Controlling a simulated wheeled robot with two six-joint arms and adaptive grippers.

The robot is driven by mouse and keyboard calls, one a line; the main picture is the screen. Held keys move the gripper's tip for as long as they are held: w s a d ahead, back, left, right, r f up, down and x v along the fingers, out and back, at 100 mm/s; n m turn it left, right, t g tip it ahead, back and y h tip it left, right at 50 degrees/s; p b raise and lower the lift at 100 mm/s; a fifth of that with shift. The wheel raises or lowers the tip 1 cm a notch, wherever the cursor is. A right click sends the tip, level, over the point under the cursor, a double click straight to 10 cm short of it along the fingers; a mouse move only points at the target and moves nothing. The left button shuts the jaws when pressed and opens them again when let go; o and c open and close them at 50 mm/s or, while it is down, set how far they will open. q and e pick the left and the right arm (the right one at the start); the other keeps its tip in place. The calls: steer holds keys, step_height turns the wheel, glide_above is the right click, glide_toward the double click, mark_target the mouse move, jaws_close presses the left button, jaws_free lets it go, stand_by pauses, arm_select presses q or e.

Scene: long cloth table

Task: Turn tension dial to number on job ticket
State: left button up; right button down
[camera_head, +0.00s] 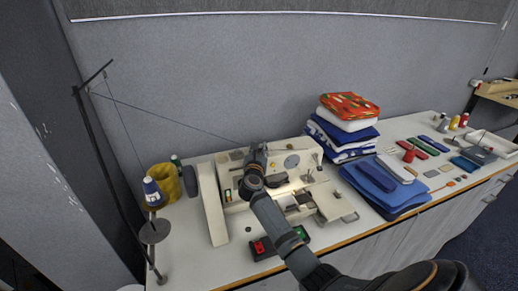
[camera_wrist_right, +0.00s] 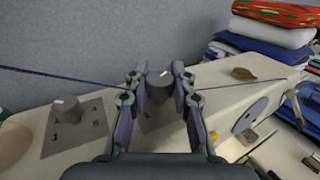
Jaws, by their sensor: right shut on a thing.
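The cream sewing machine (camera_head: 213,205) stands on the long table, and its top also shows in the wrist view (camera_wrist_right: 232,84). My right gripper (camera_head: 258,160) is over the top of the machine. In the wrist view its two fingers (camera_wrist_right: 164,100) are shut around a grey dial (camera_wrist_right: 159,86) that stands up from a plate. The fingers hide most of this plate and any numbers on it. A second grey knob (camera_wrist_right: 66,106) stands on a marked plate to the left, clear of the fingers. I cannot make out a job ticket. My left gripper is not in view.
A thread stand (camera_head: 110,170) rises at the left, its thread running to the machine. Thread cones (camera_head: 153,191) stand beside it. Folded cloth (camera_head: 345,130) is stacked behind right, with blue cloth (camera_head: 385,185) in front. A red and green switch box (camera_head: 280,243) sits at the front edge.

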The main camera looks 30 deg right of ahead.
steer(key=shift+r+n+t+y+p, duration=0.15)
steer(key=shift+n+t+y+p, duration=0.3)
steer(key=shift+p, duration=0.35)
steer(key=n+t+y+p, duration=0.1)
steer(key=n+y+p, duration=0.1)
steer(key=y, duration=0.1)
steer(key=shift+d+t+p, duration=0.1)
steer(key=shift+t+p, duration=0.2)
steer(key=shift+t, duration=0.05)
steer(key=shift+n+t+y+p, duration=0.35)
steer(key=shift+n+y, duration=0.2)
steer(key=shift+y, duration=0.2)
steer(key=n+y, duration=0.1)
steer(key=y, duration=0.1)
steer(key=shift+n+t+y, duration=0.25)
steer(key=shift+n+y, duration=0.15)
steer(key=shift+f+n+y, duration=0.25)
steer(key=shift+n+y, duration=0.25)
steer(key=shift+y, duration=0.3)
steer(key=shift+w+f+n+y+b, duration=0.15)
steer(key=shift+n+y+b, duration=0.35)
steer(key=shift+n+y, duration=0.5)
steer(key=n+y+b, duration=0.1)
steer(key=y+b, duration=0.1)
steer(key=y, duration=0.1)
steer(key=shift+y, duration=0.3)
steer(key=shift+n+y+b, duration=1)
steer(key=shift+b, duration=0.15)
